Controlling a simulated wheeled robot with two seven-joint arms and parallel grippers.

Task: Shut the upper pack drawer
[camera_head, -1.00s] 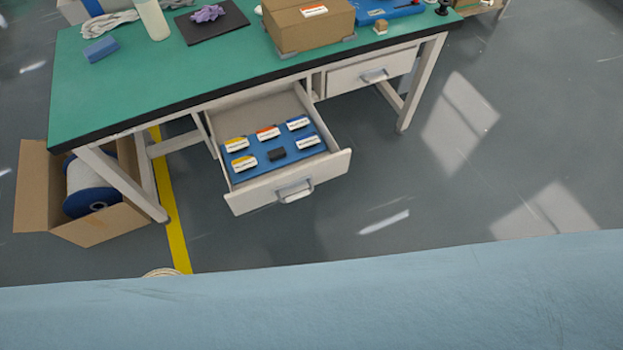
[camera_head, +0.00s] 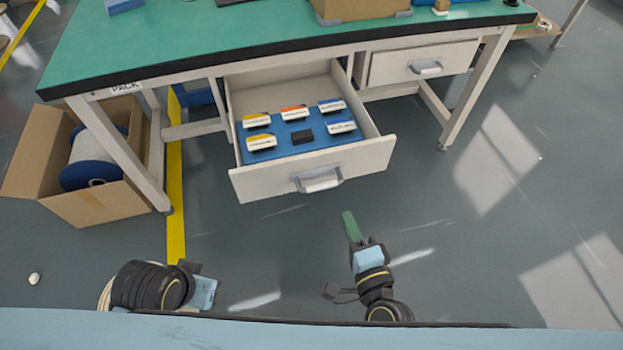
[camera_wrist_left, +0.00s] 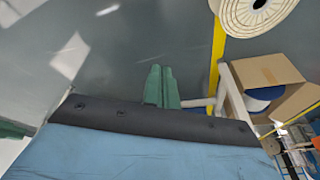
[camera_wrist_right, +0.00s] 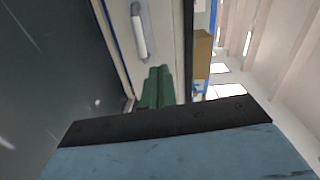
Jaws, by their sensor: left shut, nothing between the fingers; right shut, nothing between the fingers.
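The open pack drawer (camera_head: 313,172) is pulled well out from under the green-topped bench, below the left part of its top. Its pale front carries a grey handle (camera_head: 319,180). Inside lies a blue insert (camera_head: 262,157) with several labelled packs and a small black block. My right gripper (camera_head: 350,225) is shut and empty, below and just right of the handle, apart from the drawer front. In the right wrist view its green fingers (camera_wrist_right: 158,85) point toward a pale panel with a handle (camera_wrist_right: 138,32). My left gripper's green fingers (camera_wrist_left: 161,84) are shut and empty over the floor.
The bench (camera_head: 190,52) bears a PACK label. A second drawer (camera_head: 420,63) at right is shut. A cardboard box (camera_head: 100,200) with a blue-and-white reel stands left of the bench legs. The grey floor (camera_head: 265,245) before the drawer is clear.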

